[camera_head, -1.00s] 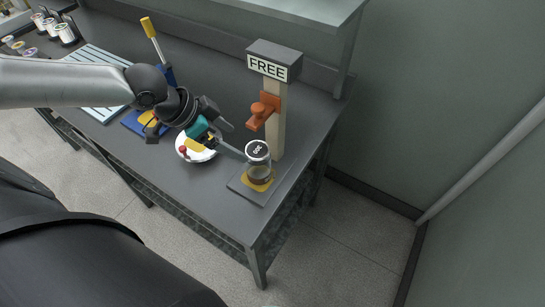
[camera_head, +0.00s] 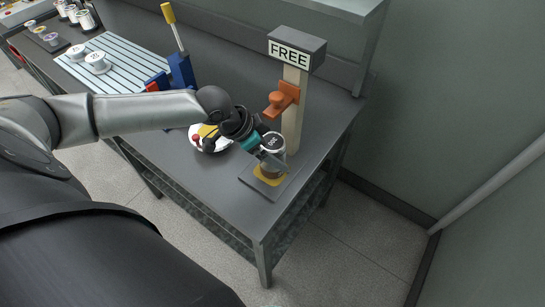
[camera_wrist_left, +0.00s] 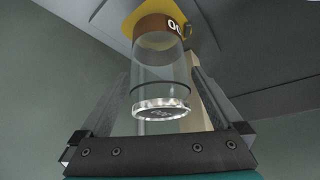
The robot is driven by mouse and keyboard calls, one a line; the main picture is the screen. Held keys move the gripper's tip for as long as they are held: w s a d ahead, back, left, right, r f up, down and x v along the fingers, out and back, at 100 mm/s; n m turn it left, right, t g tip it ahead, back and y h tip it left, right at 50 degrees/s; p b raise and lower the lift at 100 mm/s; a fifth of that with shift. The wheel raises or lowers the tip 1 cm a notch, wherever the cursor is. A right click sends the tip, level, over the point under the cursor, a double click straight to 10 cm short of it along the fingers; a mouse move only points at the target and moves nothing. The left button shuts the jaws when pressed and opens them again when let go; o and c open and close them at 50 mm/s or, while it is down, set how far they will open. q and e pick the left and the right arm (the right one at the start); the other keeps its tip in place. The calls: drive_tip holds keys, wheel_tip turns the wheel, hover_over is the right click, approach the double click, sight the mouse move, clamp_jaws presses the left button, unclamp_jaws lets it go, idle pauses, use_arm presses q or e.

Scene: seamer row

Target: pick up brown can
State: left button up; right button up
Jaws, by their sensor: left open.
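The brown can (camera_head: 271,146) is a clear can with a dark lettered lid, a silver rim and a brown band low down. It stands upright on a yellow pad (camera_head: 270,179) at the foot of the FREE post. In the left wrist view the can (camera_wrist_left: 158,72) shows upside down, lid nearest. My left gripper (camera_head: 269,158) is at the can in the head view, partly covering its side. In the wrist view its open fingers (camera_wrist_left: 160,80) lie on either side of the can; contact cannot be told. My right gripper is not in view.
The FREE post (camera_head: 293,110) with an orange knob (camera_head: 277,104) rises right behind the can. A blue stand (camera_head: 181,72) and slatted rack (camera_head: 115,72) are farther left. The table's right edge is close.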

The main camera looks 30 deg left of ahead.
use_arm(q)
drive_tip(key=shift+x, duration=1.5)
drive_tip(key=c, duration=1.3)
drive_tip(key=shift+r, duration=0.85)
drive_tip(key=s+a, duration=0.3)
drive_tip(key=s, duration=0.1)
drive_tip(key=s+a+p, duration=0.1)
drive_tip(key=s+a, duration=0.2)
drive_tip(key=s, duration=0.1)
drive_tip(key=s+a, duration=0.3)
drive_tip(key=s, duration=0.1)
drive_tip(key=shift+a, duration=0.25)
drive_tip(key=shift+s+a+f, duration=0.1)
drive_tip(key=shift+s+a, duration=0.55)
drive_tip(key=shift+s, duration=0.3)
drive_tip(key=shift+a, duration=0.15)
